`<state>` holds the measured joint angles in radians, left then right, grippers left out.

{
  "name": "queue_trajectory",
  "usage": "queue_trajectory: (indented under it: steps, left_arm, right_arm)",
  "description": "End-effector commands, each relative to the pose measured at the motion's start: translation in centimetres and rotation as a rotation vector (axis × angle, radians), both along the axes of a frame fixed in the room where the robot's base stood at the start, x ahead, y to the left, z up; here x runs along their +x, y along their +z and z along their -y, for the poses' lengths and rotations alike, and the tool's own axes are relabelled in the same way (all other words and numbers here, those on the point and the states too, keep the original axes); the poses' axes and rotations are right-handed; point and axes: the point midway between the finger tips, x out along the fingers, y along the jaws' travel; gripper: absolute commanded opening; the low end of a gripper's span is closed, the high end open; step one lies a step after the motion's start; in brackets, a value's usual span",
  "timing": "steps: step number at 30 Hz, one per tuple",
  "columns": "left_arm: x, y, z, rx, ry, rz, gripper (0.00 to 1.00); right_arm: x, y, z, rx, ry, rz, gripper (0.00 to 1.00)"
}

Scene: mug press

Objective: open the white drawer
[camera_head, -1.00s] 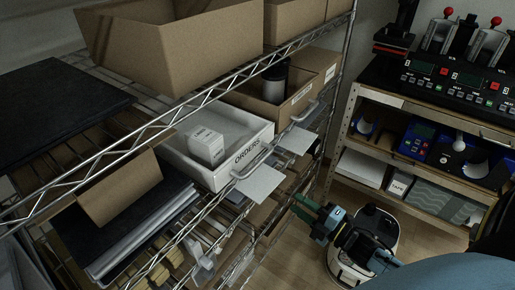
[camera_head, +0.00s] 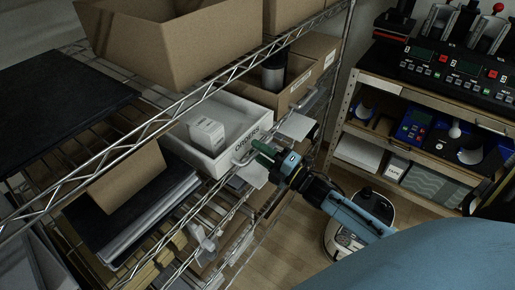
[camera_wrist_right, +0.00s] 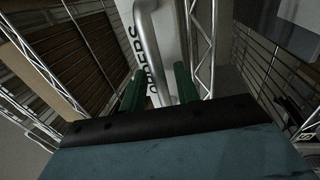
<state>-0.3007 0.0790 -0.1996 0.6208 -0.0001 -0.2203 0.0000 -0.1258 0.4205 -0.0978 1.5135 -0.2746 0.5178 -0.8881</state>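The white drawer (camera_head: 188,153), labelled ORDERS, sits on the wire rack in the head view, with a small white box (camera_head: 207,133) inside. Its front and metal handle (camera_wrist_right: 150,45) show in the right wrist view. My right gripper (camera_head: 261,153) is at the drawer front. In the wrist view its green fingers (camera_wrist_right: 158,88) stand apart, with the handle bar running between them. I cannot tell whether either finger touches the bar. My left gripper is not in view.
A cardboard box (camera_head: 180,35) stands on the shelf above. Another cardboard bin (camera_head: 292,98) with a dark cylinder stands beside the drawer. White cards (camera_head: 296,126) stick out along the rack front. A bench with machines (camera_head: 460,70) is at the right. Floor shows between.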

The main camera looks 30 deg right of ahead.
Motion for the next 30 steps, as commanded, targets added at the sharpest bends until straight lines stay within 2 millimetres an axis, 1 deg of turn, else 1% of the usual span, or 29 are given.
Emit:
queue_trajectory:
  steps: [3, 11, 12, 14, 19, 30]
  left_arm:
    - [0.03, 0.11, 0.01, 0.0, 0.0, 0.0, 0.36]
    - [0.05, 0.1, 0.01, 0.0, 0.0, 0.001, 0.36]
    - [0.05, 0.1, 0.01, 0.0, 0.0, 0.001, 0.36]
    - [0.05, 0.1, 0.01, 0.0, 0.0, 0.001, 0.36]
    - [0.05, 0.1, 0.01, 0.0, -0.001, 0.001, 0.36]
    - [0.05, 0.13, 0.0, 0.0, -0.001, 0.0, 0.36]
  right_arm:
    - [0.6, 0.14, -0.26, 0.0, 0.0, 0.0, 0.31]
    - [0.71, 0.12, -0.32, 0.0, 0.0, -0.001, 0.31]
    - [0.71, 0.12, -0.32, 0.0, 0.0, -0.001, 0.3]
    - [0.7, 0.13, -0.31, 0.0, 0.0, -0.001, 0.22]
    - [0.7, 0.12, -0.3, 0.001, 0.0, -0.001, 0.0]
    - [0.59, 0.11, -0.35, 0.0, 0.003, -0.001, 0.0]
